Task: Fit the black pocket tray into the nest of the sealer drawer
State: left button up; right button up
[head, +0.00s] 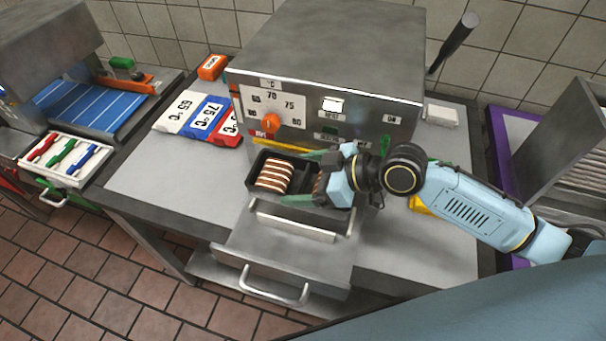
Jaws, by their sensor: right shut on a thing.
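The black pocket tray (254,182) is in front of the sealer (330,50), over the back part of the pulled-out drawer (265,250). My left gripper is not in view.
The drawer handle (275,290) sticks out in front. Temperature cards (205,118) lie left of the sealer, which has an orange knob (271,122). A white tray of coloured tools (66,158) stands far left. The counter (150,170) left of the drawer is clear.

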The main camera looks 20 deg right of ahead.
jog(key=shift+f+b, duration=0.5)
jog(key=shift+f, duration=0.25)
jog(key=shift+f+b, duration=1.45)
jog(key=shift+f, duration=0.5)
jog(key=o, duration=0.8)
jog(key=b+v, duration=0.1)
jog(key=v, duration=1.2)
jog(key=shift+s+d+r, duration=0.1)
jog(key=shift+s, duration=0.05)
